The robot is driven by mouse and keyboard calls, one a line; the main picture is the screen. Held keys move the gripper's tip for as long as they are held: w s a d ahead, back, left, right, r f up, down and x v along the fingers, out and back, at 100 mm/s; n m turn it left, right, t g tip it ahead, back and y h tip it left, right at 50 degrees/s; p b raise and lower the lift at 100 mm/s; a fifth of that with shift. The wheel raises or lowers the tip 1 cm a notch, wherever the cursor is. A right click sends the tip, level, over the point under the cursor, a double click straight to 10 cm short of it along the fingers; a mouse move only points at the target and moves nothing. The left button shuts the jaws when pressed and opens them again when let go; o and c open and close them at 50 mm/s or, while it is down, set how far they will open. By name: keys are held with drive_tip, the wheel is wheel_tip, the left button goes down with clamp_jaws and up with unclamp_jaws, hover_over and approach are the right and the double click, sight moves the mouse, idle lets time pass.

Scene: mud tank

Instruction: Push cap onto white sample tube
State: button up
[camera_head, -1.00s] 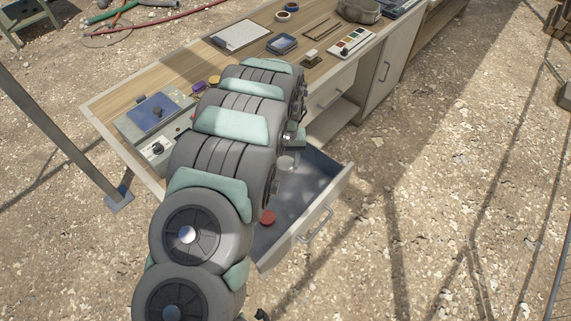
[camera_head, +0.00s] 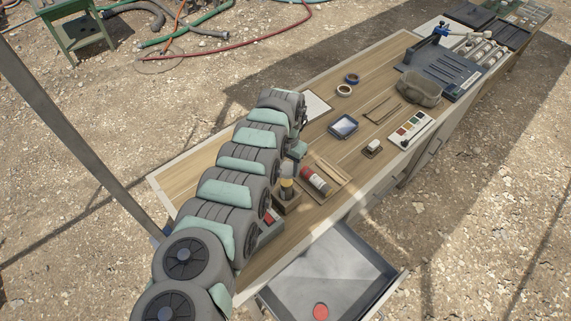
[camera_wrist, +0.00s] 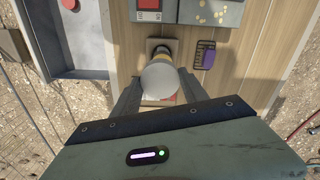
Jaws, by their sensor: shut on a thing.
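My gripper (camera_wrist: 159,83) is shut on a round whitish piece (camera_wrist: 160,77), seen from above in the wrist view. Beneath it a yellow band (camera_wrist: 163,57) shows on an upright part in a small brown block. In the head view my gripper (camera_head: 292,160) is above this wooden block (camera_head: 288,202), which holds an upright dark piece with a yellow band (camera_head: 286,189). The held piece and the part below line up closely; whether they touch, and where the cap ends and the tube begins, I cannot tell. A red disc (camera_head: 320,311) lies in the open drawer.
The drawer (camera_head: 375,262) is open at the bench front. A purple item (camera_wrist: 208,59) is near the block.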

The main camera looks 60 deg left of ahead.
drive_tip(key=shift+a+r, duration=0.25)
drive_tip(key=shift+s+a+f, duration=0.1)
drive_tip(key=shift+f, duration=0.05)
drive_tip(key=b, duration=0.6)
hover_over(287, 182)
wheel_tip(287, 182, down, 5)
drive_tip(key=shift+r, duration=0.1)
drive_tip(key=shift+a+f, duration=0.1)
drive_tip(key=shift+f, duration=1.5)
idle(2.5)
drive_tip(key=o, duration=1.9)
drive_tip(key=shift+r, duration=0.1)
drive_tip(key=shift+r+p, duration=3.45)
drive_tip(key=shift+p, duration=0.4)
